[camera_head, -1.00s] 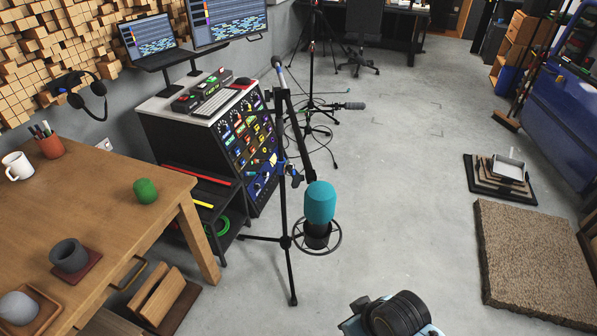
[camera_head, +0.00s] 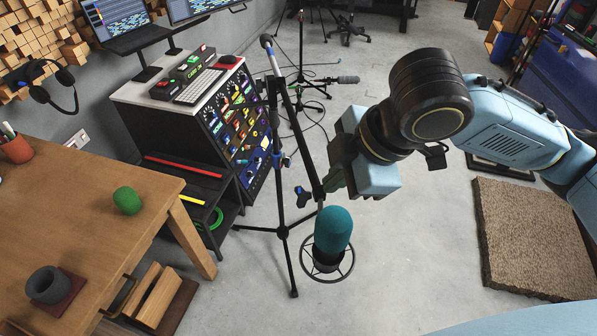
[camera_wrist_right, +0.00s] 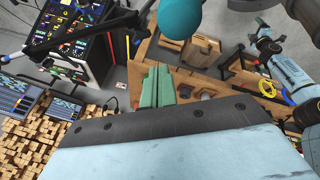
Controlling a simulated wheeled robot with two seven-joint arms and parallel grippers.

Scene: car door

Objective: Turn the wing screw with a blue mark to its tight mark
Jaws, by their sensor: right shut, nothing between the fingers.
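The microphone stand (camera_head: 276,120) stands upright mid-floor. A dark wing screw with blue (camera_head: 303,196) sits by its upright, left of the hanging teal microphone (camera_head: 333,229). A smaller blue-tinted knob (camera_head: 285,161) shows higher on the upright. I cannot read a tight mark on either. My right gripper (camera_head: 334,181) is right of the stand, just above the microphone, apart from the wing screw. Its green fingers are shut and empty; they show together in the right wrist view (camera_wrist_right: 157,88).
The boom arm (camera_head: 309,150) and round shock mount (camera_head: 328,266) are close to my right gripper. A wooden table (camera_head: 80,215) and rack of knobs (camera_head: 235,130) stand to the left. Free floor lies on the right, beside a brown mat (camera_head: 530,240).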

